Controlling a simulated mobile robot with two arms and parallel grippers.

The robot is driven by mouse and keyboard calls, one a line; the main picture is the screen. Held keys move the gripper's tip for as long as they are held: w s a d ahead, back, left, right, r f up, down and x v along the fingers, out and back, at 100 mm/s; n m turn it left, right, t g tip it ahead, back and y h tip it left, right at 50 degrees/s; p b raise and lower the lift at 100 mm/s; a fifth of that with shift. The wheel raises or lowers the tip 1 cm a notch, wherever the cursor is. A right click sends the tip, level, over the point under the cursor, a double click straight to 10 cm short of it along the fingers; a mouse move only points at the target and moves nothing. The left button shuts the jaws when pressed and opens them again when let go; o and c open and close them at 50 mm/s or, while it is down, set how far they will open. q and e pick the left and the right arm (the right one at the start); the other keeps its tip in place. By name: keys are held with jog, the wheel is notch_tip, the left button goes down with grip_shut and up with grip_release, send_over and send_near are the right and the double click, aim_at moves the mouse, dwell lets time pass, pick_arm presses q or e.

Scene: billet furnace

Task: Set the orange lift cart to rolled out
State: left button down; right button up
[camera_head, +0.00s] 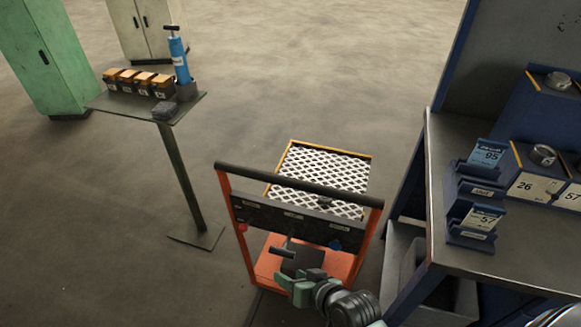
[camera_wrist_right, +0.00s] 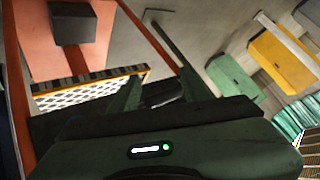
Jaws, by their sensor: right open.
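The orange lift cart (camera_head: 262,262) stands on the floor at the lower middle of the head view. It has a black push bar (camera_head: 300,186), a dark panel and a white lattice platform (camera_head: 325,172) with a yellow rim behind. My right gripper (camera_head: 290,281) is low at the near side of the cart, in front of its orange base. In the right wrist view its two green fingers (camera_wrist_right: 160,92) are apart, with a dark part between or beyond them; contact cannot be told. The cart's orange frame also shows there (camera_wrist_right: 100,58). My left gripper is not in view.
A blue workbench (camera_head: 490,245) with card holders stands close to the cart's right. A small stand (camera_head: 198,108) holding orange-topped blocks and a blue pump is to the left. Green (camera_head: 50,60) and pale cabinets stand behind. The floor beyond the cart is clear.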

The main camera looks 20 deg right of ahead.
aim_at(294, 188)
jog(key=w+r+m+t, duration=0.2)
jog(key=r, duration=0.1)
jog(key=w+a+r+m+t, duration=0.1)
jog(key=w+r+m+t, duration=0.1)
jog(key=w+r, duration=0.1)
jog(key=w+a+r+m+t, duration=0.1)
jog(key=w+r+m+t, duration=0.1)
jog(key=w+r, duration=0.1)
jog(key=shift+w+r, duration=0.2)
jog(key=shift+w, duration=0.05)
jog(key=w+d+r+m+t+h, duration=0.1)
jog(key=d+m+h, duration=0.1)
jog(key=m, duration=0.2)
jog(key=w+d+r+m+t+h, duration=0.1)
jog(key=d+r+m+t+h, duration=0.1)
jog(key=m+h, duration=0.1)
jog(key=w+d+r+m+t+h, duration=0.1)
jog(key=w+d+r+m+h, duration=0.1)
jog(key=m, duration=0.2)
jog(key=shift+d+m+h+p, duration=0.1)
jog(key=shift+m+h+p, duration=0.2)
jog(key=shift+h+p, duration=0.1)
jog(key=shift+w+d+r+t, duration=0.15)
jog(key=shift+w+t, duration=0.15)
jog(key=shift+w, duration=0.05)
jog(key=p+x, duration=0.1)
jog(key=x, duration=0.5)
jog(key=shift+w+p, duration=0.35)
jog(key=shift+w, duration=0.05)
jog(key=shift+d, duration=0.1)
